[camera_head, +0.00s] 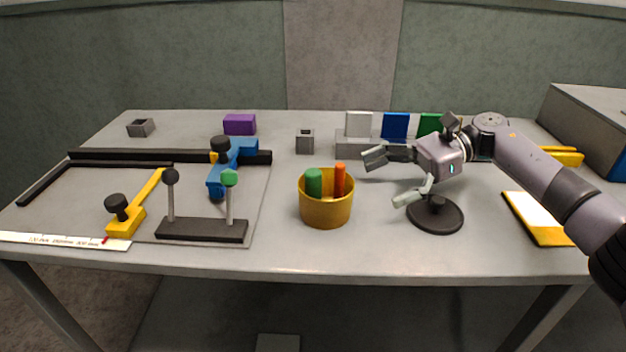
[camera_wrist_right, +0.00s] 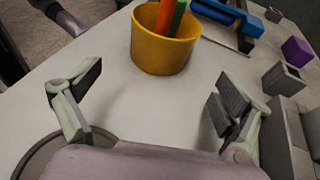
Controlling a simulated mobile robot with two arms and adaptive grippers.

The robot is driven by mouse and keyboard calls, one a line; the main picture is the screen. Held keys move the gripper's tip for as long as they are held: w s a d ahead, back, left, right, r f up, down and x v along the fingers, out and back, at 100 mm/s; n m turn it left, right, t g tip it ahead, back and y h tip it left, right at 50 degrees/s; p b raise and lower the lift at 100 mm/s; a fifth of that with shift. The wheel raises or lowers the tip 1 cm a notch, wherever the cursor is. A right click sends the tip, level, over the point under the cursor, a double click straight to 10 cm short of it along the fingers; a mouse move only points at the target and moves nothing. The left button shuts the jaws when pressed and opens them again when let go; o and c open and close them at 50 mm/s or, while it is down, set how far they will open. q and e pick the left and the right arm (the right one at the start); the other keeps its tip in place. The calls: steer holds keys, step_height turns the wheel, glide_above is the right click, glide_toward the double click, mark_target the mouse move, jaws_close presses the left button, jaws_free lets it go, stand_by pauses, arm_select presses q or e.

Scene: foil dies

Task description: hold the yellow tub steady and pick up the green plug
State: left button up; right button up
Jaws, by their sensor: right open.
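The yellow tub (camera_head: 326,211) stands upright on the table near the middle. A green plug (camera_head: 314,182) and an orange stick (camera_head: 340,178) stand in it, their tops above the rim. My right gripper (camera_head: 388,178) is open and empty, to the right of the tub and apart from it, its fingers toward the tub. In the right wrist view the tub (camera_wrist_right: 160,52) is beyond the two spread fingers (camera_wrist_right: 152,105), with the green plug (camera_wrist_right: 177,18) and orange stick (camera_wrist_right: 165,16) cut off at the top. My left gripper is not in view.
A black round base (camera_head: 435,216) lies below my right gripper. Behind stand a grey holder (camera_head: 362,146) with white, blue and green plates and a small grey block (camera_head: 305,143). A black stand with knobbed posts (camera_head: 202,230) is at left. The table in front of the tub is clear.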

mark_target(352, 191)
steer(key=shift+w+a, duration=0.2)
steer(key=shift+a, duration=0.05)
steer(key=shift+a+f, duration=0.1)
steer(key=shift+a, duration=0.1)
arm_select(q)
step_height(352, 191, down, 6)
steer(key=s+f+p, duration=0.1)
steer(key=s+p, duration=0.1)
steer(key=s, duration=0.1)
arm_select(e)
steer(key=x, duration=0.5)
steer(key=shift+s+a, duration=0.1)
steer(key=shift+s, duration=0.2)
steer(key=b+x, duration=0.1)
steer(key=x, duration=0.2)
steer(key=shift+f, duration=0.15)
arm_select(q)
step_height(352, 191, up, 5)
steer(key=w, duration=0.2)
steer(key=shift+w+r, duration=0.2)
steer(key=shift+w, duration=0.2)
arm_select(e)
steer(key=shift+s+a, duration=0.15)
steer(key=shift+a, duration=0.3)
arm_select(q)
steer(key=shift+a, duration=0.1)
arm_select(e)
steer(key=shift+c, duration=0.4)
steer(key=c, duration=0.7)
steer(key=o, duration=0.9)
